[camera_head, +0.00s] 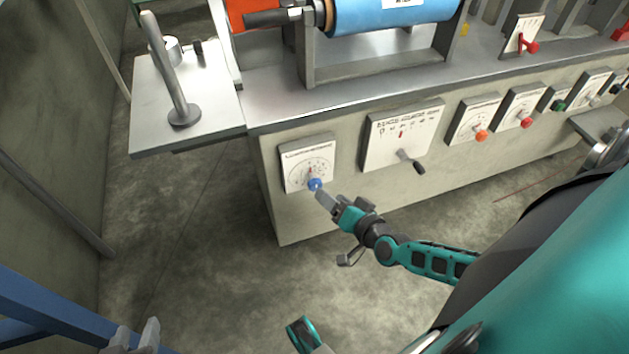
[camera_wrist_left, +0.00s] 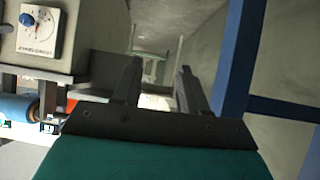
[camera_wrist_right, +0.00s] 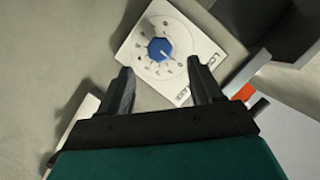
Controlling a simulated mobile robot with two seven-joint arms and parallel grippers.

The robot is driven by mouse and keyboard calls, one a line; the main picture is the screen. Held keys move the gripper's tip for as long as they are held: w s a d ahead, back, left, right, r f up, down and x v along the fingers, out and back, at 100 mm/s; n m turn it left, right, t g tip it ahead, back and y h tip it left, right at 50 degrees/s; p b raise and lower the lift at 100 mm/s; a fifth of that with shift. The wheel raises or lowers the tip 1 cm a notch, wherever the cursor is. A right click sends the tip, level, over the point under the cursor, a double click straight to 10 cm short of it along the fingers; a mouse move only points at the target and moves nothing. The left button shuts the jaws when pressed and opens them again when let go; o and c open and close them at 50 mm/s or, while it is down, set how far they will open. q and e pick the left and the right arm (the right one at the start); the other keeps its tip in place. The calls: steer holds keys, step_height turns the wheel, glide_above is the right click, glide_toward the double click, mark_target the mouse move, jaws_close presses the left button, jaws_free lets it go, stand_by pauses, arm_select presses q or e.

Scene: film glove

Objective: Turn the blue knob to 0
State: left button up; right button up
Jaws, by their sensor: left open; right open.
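My left gripper (camera_head: 135,337) is open and empty, low at the left, away from the knob. The knob (camera_wrist_left: 26,19) also shows in the left wrist view.
A blue roller (camera_head: 390,12) lies on top. A side shelf (camera_head: 150,110) juts left. Blue beams (camera_head: 50,305) stand near my left gripper.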

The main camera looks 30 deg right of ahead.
mark_target(314, 184)
steer(key=b+x, duration=0.2)
steer(key=x, duration=0.5)
steer(key=shift+w+f+b, duration=0.2)
steer(key=shift+w+b, duration=0.05)
steer(key=shift+b, duration=0.05)
steer(key=shift+w, duration=0.5)
steer(key=shift+c, duration=0.5)
